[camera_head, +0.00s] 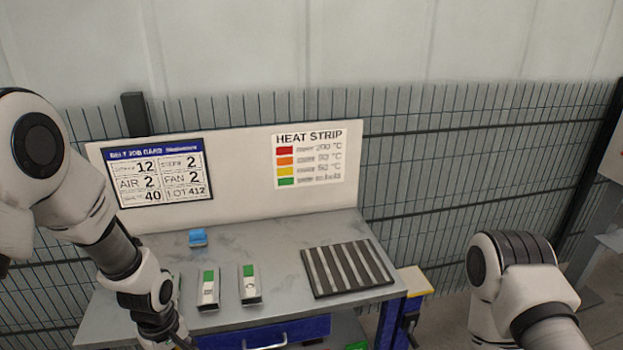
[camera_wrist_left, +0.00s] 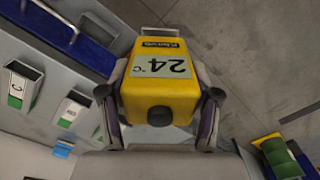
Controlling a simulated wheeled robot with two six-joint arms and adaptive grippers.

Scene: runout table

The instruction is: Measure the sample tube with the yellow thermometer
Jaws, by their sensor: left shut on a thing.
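The yellow thermometer (camera_wrist_left: 160,88) is between the fingers of my left gripper (camera_wrist_left: 163,105) in the left wrist view. Its display reads 24 °C, upside down in that view. The gripper is shut on it. Short square metal tubes with green marks lie on the table: one (camera_head: 208,288) and another (camera_head: 249,285) show in the head view, and a third green mark shows partly beside my left arm. Tubes also show in the left wrist view (camera_wrist_left: 20,85), left of the thermometer and apart from it. I cannot tell which is the sample tube. My right gripper is out of view.
The grey table (camera_head: 275,225) carries a dark ribbed mat (camera_head: 347,268) at right and a small blue object (camera_head: 198,237) at the back. A job card (camera_head: 160,173) and heat strip chart (camera_head: 308,158) are on the back panel. A yellow-topped stand (camera_head: 415,281) is right of the table.

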